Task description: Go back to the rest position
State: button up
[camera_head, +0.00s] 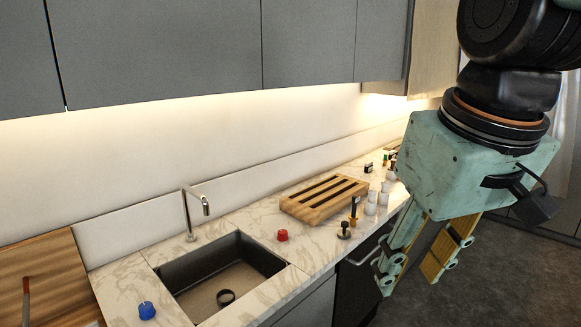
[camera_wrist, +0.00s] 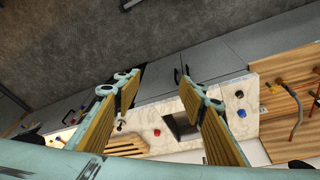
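My gripper (camera_head: 418,258) hangs at the right in the head view, in the air in front of the counter's edge and over the dark floor. Its fingers are apart with nothing between them. In the wrist view my gripper (camera_wrist: 160,98) also shows two spread fingers. Through the gap I see the floor, the cabinet fronts and part of the counter with the sink. It touches nothing.
The marble counter (camera_head: 255,213) holds a dark sink (camera_head: 222,277), a faucet (camera_head: 190,212), a red knob (camera_head: 282,235), a blue knob (camera_head: 147,310), a slatted wooden rack (camera_head: 323,197) and several small white items. Grey cabinets (camera_head: 200,40) hang above. The floor (camera_head: 490,285) is clear.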

jog(key=s+d+f+m+b, duration=0.2)
jog(key=s+f, duration=0.3)
jog(key=s, duration=0.5)
jog(key=shift+s+d+f+t, duration=0.3)
jog(key=shift+s+d+f, duration=0.1)
jog(key=shift+d, duration=0.2)
jog(key=shift+w+r, duration=0.1)
jog(key=shift+w, duration=0.05)
jog(key=shift+c, duration=0.5)
dwell(1.2)
